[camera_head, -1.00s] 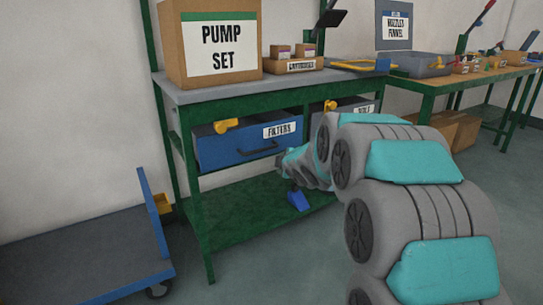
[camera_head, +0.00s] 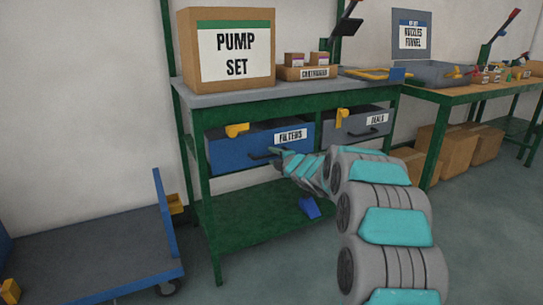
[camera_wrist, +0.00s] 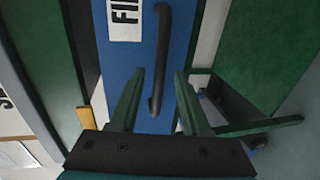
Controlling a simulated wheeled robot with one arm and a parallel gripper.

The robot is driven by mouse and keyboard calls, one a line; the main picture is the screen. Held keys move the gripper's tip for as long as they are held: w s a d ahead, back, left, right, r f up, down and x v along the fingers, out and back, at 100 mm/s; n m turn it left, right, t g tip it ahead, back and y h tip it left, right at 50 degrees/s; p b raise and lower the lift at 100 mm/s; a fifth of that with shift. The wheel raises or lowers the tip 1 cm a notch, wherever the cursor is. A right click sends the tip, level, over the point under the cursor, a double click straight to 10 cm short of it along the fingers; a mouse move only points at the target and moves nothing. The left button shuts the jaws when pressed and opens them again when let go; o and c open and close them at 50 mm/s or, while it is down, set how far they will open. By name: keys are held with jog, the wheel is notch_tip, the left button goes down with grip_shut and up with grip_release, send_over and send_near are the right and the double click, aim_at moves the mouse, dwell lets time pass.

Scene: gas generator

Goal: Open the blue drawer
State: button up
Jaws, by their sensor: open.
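The blue drawer (camera_head: 232,153) with the FILTERS label sits under the left part of the workbench top. Its black bar handle (camera_head: 258,155) is partly hidden behind the tip of my arm. In the wrist view the blue drawer front (camera_wrist: 183,40) fills the middle, with the handle (camera_wrist: 160,75) running lengthwise across it. My gripper (camera_wrist: 160,72) is open, its two green fingers on either side of the handle's lower end in the picture. I cannot tell whether they touch it. The drawer looks closed.
A yellow latch-like piece (camera_head: 237,130) sits at the drawer's upper left. A grey SEALS drawer (camera_head: 357,127) is to the right. A blue piece (camera_head: 310,207) shows above the green lower shelf (camera_head: 255,222). A blue cart (camera_head: 95,250) stands at left; boxes (camera_head: 485,145) lie at right.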

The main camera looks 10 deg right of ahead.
jog(key=shift+x, duration=0.95)
jog(key=shift+c, duration=0.2)
grip_shut()
dwell(0.7)
